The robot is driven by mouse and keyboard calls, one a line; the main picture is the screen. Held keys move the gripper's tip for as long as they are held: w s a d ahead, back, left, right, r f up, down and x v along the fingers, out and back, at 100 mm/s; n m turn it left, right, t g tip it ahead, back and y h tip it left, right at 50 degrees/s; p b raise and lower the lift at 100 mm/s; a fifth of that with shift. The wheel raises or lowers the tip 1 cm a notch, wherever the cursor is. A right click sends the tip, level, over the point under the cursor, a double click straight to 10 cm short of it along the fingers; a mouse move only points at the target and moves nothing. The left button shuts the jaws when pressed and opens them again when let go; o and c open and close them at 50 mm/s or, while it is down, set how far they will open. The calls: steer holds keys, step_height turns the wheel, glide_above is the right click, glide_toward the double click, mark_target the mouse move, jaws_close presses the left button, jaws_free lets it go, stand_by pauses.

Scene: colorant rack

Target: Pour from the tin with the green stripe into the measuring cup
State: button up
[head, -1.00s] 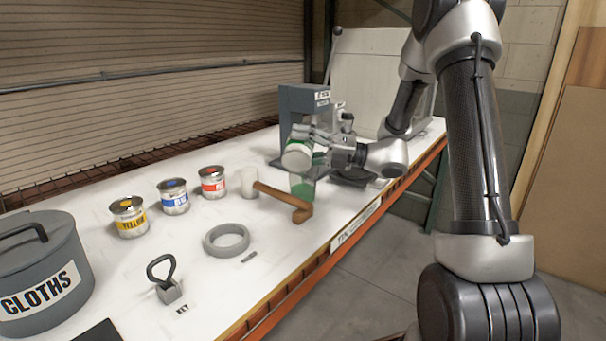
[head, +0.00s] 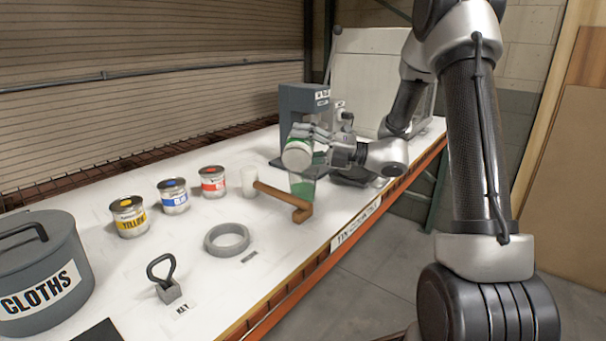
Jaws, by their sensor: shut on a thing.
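My gripper (head: 318,145) is shut on the tin with the green stripe (head: 297,155) and holds it tipped over on its side, its pale round end facing the camera. The clear measuring cup (head: 303,172) stands on the bench right below the tin, with green colorant (head: 302,188) in it. Green also shows at the right edge of the tin, above the cup. I cannot tell whether a stream is falling now. A brown bar hides part of the cup's base.
The brown L-shaped bar (head: 283,196) is in front of the cup, near a whitish cylinder (head: 249,182). Red (head: 213,183), blue (head: 173,197) and yellow (head: 128,217) tins stand left. A grey ring (head: 227,239), a key block (head: 166,291) and a cloths bin (head: 40,265) are nearer. A grey machine (head: 290,105) stands behind.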

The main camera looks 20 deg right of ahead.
steer(key=n, duration=0.2)
steer(key=f+n, duration=0.1)
steer(key=n+g, duration=0.1)
steer(key=n, duration=0.1)
steer(key=shift+s+a+f+n, duration=0.2)
steer(key=shift+s+n, duration=0.1)
steer(key=shift+s, duration=0.1)
steer(key=shift+s+a+f+n, duration=0.1)
steer(key=shift+s+f+n, duration=0.15)
steer(key=shift+n, duration=0.65)
steer(key=s+a+f+n+b, duration=0.2)
steer(key=s+f+n, duration=0.15)
steer(key=n, duration=0.25)
step_height(320, 180, up, 6)
steer(key=s+n+g, duration=0.1)
steer(key=s+n, duration=0.1)
steer(key=shift+a+r+h, duration=0.15)
steer(key=shift+a+h, duration=0.1)
steer(key=shift+h, duration=0.05)
steer(key=shift+s, duration=0.1)
